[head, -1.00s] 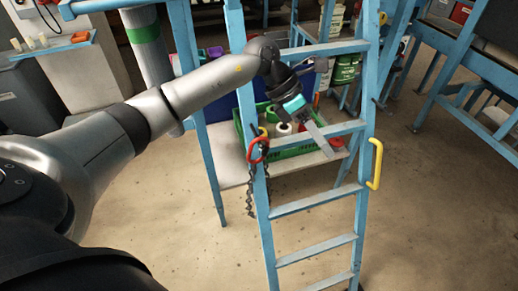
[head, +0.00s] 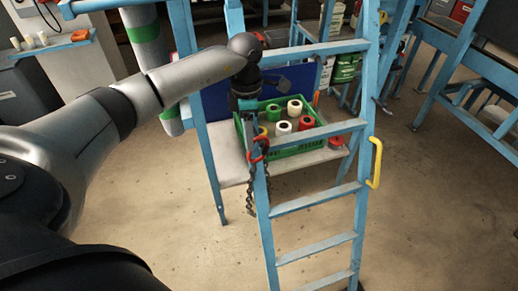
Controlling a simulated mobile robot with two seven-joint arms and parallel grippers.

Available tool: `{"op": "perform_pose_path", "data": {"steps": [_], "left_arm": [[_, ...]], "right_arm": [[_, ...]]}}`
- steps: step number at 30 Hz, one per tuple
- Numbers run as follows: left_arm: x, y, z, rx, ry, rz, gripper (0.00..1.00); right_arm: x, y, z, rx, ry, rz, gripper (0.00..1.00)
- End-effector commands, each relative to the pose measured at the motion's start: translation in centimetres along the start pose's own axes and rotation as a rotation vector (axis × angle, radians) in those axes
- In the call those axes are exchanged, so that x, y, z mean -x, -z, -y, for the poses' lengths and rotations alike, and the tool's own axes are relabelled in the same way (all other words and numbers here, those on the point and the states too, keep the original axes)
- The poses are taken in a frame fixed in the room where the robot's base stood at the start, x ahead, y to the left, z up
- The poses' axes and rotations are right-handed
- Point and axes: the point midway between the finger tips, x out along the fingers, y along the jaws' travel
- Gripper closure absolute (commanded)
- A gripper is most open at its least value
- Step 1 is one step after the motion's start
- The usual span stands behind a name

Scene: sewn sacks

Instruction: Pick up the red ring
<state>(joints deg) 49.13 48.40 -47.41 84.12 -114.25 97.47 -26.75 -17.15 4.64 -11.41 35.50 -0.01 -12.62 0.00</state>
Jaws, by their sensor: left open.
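The red ring (head: 259,149) hangs at the left rail of the blue ladder, with a dark chain (head: 251,190) hanging below it. My left arm reaches in from the left, and its wrist bends down just above the ring. My left gripper (head: 250,125) points downward, close above the ring and by the ladder rail. It is open; its fingertips are small and hard to make out against the crate and chain. I cannot tell whether they touch the ring. My right gripper is not in view.
The blue ladder (head: 318,197) stands in front, with a yellow handle (head: 376,163) on its right rail. Behind it, a green crate (head: 300,147) of coloured spools sits on a pale shelf (head: 232,170). The floor (head: 430,220) at right is clear.

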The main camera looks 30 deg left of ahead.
Motion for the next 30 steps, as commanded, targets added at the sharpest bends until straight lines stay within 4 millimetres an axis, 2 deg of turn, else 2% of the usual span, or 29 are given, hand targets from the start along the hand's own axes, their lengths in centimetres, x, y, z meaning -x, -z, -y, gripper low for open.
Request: {"op": "perform_pose_path", "data": {"steps": [7, 15, 24, 30], "left_arm": [[-1.9, 0.0, 0.2, -0.001, 0.002, 0.0, 0.49], [-5.7, 0.1, 0.4, 0.0, 0.002, 0.001, 0.49], [-6.1, 0.1, 0.3, -0.001, -0.001, 0.002, 0.49], [-6.1, 0.1, 0.3, -0.001, -0.001, 0.002, 0.7]], "right_arm": [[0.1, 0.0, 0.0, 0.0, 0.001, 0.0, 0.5], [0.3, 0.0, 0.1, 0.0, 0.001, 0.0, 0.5], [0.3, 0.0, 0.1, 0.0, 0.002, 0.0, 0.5], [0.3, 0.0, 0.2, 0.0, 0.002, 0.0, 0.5]]}}
